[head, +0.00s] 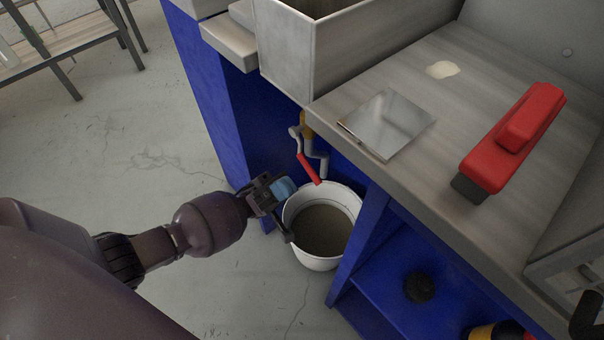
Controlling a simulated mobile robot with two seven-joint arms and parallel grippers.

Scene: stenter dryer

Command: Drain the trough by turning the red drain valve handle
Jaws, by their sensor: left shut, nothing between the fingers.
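The red drain valve handle (309,168) hangs slanting downward from a brass and grey pipe valve (306,131) under the metal trough (312,48). A white bucket (318,259) stands on the floor below the valve, with dark greyish-brown contents inside. My left gripper (287,210) is at the bucket's left rim, below and left of the red handle and apart from it. Its fingers are shut with nothing between them; a light blue part shows at the gripper. Whether it touches the bucket I cannot tell.
A metal worktop (465,110) right of the trough holds a shiny square plate (387,124), a red block-like tool (514,138) and a pale blob (442,69). Blue frame panels (203,95) flank the valve. The floor at left is clear up to a bench (65,40).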

